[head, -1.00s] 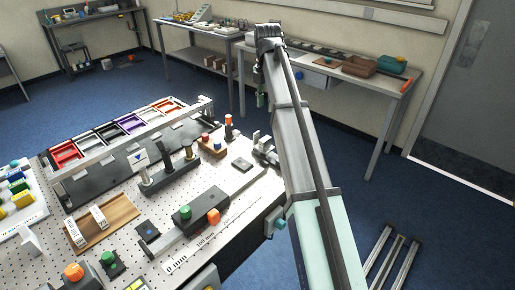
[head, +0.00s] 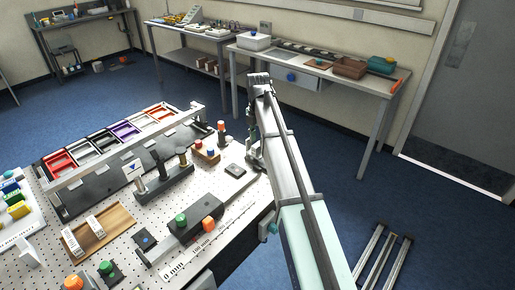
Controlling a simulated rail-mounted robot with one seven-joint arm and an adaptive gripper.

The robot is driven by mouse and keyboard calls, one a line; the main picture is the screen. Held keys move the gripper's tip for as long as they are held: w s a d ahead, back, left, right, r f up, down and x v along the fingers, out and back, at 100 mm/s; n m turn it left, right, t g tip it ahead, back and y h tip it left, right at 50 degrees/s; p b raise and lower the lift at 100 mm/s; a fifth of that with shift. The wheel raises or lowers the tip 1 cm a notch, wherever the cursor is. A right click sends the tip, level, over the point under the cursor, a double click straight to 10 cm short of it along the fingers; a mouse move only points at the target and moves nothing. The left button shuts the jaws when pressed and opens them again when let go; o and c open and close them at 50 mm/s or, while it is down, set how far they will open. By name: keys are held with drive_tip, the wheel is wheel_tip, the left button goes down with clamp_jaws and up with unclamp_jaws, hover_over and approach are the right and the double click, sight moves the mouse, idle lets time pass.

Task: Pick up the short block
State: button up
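Two pale blocks with dark markings lie on a brown wooden tray at the lower left of the perforated table: a left block (head: 73,241) and a right block (head: 95,226). They look nearly alike, and I cannot tell surely which is the short block. My arm rises at the right of the table, and its far end hangs down at the table's right edge. My gripper (head: 251,150) is there, small and partly hidden by the arm, well to the right of the blocks. Its fingers are not clear.
The wooden tray (head: 104,240) lies in front of a dark stand with upright posts (head: 165,180). A black fixture with a green knob (head: 181,219) stands to its right. A rack of coloured bins (head: 105,142) runs along the back. A flat dark pad (head: 235,171) lies near my gripper.

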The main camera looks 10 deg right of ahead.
sight(258, 144)
drive_tip(key=shift+w+f+p, duration=0.1)
drive_tip(key=shift+f+p, duration=0.8)
drive_tip(key=shift+f, duration=1.35)
drive_tip(key=shift+c, duration=0.3)
clamp_jaws()
drive_tip(key=shift+r, duration=0.15)
